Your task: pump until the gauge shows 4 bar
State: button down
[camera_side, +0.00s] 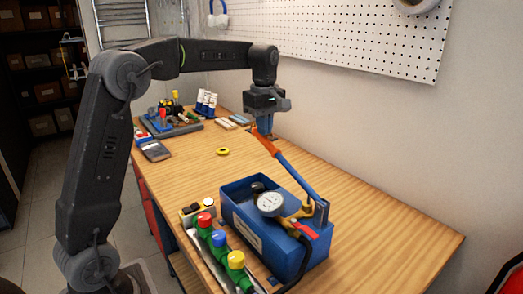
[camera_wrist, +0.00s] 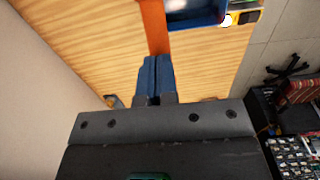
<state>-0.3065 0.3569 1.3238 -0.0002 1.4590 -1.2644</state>
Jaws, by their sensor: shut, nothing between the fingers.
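A blue test pump box (camera_side: 285,240) stands on the wooden bench. Its lever (camera_side: 298,178) slopes up to the left from the box's right end, with a blue shaft and an orange-red grip (camera_side: 264,143). The round white gauge (camera_side: 270,203) sits over the box; its needle is too small to read. My gripper (camera_side: 265,128) points down at the raised end of the grip with its blue fingers shut and empty. In the wrist view the shut fingers (camera_wrist: 156,70) overlap the orange grip (camera_wrist: 154,25); I cannot tell whether they touch it. Part of the box (camera_wrist: 195,20) shows beyond.
A green manifold with red, blue and yellow caps (camera_side: 220,240) lies along the bench's left edge, beside the box. A dark hose runs by the box's front. A yellow ring (camera_side: 222,152) and a tray of tools (camera_side: 172,122) lie farther back. The bench's right side is clear.

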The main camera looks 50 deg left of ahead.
notch_tip(320, 180, down, 10)
jog(key=a, duration=0.2)
jog(key=r, duration=0.4)
jog(key=d+r, duration=0.1)
jog(key=r, duration=0.3)
jog(key=d+r, duration=0.1)
jog(key=r, duration=0.4)
jog(key=shift+d, duration=0.2)
dwell(1.9)
jog(key=shift+a+f, duration=1.05)
jog(key=shift+f, duration=5.4)
jog(key=r, duration=0.4)
jog(key=d+r, duration=0.1)
jog(key=r, duration=0.3)
jog(key=d+r, duration=0.1)
jog(key=r, duration=0.4)
jog(key=shift+f, duration=0.15)
